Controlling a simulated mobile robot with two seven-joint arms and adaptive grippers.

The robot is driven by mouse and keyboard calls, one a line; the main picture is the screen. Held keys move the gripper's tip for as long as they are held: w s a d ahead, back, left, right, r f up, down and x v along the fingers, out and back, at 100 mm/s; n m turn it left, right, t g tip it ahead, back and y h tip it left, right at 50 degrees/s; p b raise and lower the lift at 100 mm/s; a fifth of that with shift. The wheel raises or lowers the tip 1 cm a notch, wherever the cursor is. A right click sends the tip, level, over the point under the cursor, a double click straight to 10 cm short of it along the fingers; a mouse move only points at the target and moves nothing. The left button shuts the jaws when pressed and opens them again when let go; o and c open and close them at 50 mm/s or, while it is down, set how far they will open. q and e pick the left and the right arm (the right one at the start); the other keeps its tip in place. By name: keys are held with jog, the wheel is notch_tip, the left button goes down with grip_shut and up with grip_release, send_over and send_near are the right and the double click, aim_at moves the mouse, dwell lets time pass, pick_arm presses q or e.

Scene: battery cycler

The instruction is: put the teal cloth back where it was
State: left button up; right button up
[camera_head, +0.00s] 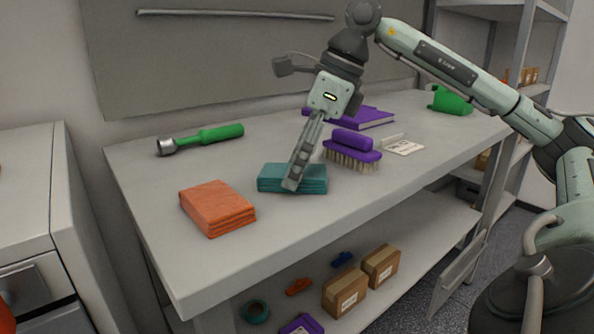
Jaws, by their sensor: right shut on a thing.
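The teal cloth (271,178) is a folded stack near the middle of the workbench, toward its front edge. My right gripper (293,183) points down over it, with a finger across the cloth's front. The gripper is shut on the teal cloth. I cannot tell whether the cloth rests on the bench or is slightly above it. The finger hides part of the cloth's middle. My left gripper is not in view.
An orange folded cloth (217,208) lies left of the teal one. A purple brush (352,150) is close on the right, with a purple book (365,117) behind. A green-handled tool (205,137) lies at the back left. The workbench (150,220) is bare at front left.

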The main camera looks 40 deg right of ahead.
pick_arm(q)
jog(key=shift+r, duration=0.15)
pick_arm(e)
jog(key=shift+f, duration=0.1)
jog(key=o, duration=1.1)
jog(key=shift+r, duration=0.35)
pick_arm(q)
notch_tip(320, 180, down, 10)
jog(key=p, duration=0.4)
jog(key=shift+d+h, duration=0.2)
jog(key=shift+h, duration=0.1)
pick_arm(e)
jog(key=v, duration=1.1)
jog(key=shift+s+d+r, duration=0.1)
jog(key=shift+d+r, duration=0.05)
jog(key=shift+r, duration=0.15)
